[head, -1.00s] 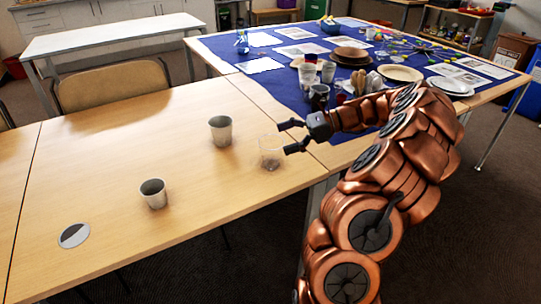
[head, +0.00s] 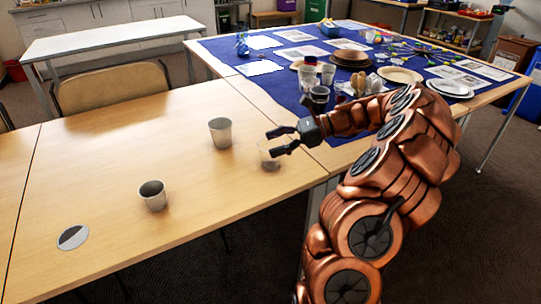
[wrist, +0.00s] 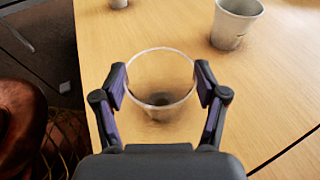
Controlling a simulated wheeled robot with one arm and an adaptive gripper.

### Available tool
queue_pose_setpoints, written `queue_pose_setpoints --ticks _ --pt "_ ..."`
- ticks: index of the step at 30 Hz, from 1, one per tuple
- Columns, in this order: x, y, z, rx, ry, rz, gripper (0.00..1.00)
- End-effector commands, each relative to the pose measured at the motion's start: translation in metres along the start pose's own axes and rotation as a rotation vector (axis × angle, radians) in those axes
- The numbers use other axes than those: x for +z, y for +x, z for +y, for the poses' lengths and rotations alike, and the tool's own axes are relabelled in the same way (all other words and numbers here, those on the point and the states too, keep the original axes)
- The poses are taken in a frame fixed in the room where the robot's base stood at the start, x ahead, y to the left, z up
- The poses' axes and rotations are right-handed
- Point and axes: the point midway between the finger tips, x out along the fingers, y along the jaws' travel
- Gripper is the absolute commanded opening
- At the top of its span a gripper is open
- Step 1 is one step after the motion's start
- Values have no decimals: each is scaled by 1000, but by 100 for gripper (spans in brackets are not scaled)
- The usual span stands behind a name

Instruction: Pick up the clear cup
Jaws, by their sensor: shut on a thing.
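The clear cup (head: 268,157) stands upright on the wooden table near its right end, partly hidden by my gripper in the head view. In the wrist view the clear cup (wrist: 160,82) sits between the two fingers, its round rim facing the camera. My gripper (head: 277,141) has its fingers around the cup, one on each side. In the wrist view my gripper (wrist: 160,88) is shut on the cup, with the fingertips against its sides. The cup appears to be still on the table.
A grey cup (head: 220,132) stands just left of the clear cup, and also shows in the wrist view (wrist: 235,22). A blue cloth (head: 290,85) with dishes covers the table behind.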

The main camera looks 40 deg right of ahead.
Motion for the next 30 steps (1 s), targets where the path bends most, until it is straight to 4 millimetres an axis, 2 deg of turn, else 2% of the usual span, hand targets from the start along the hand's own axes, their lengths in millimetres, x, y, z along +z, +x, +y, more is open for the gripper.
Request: queue_pose_setpoints --ticks 8,16,24,30 --pt "5 -2 0 0 -1 1 60" --pt "37 -15 -1 -4 -2 3 60" --pt "21 -70 4 -3 3 2 60" --pt "17 -106 6 -4 4 2 60"
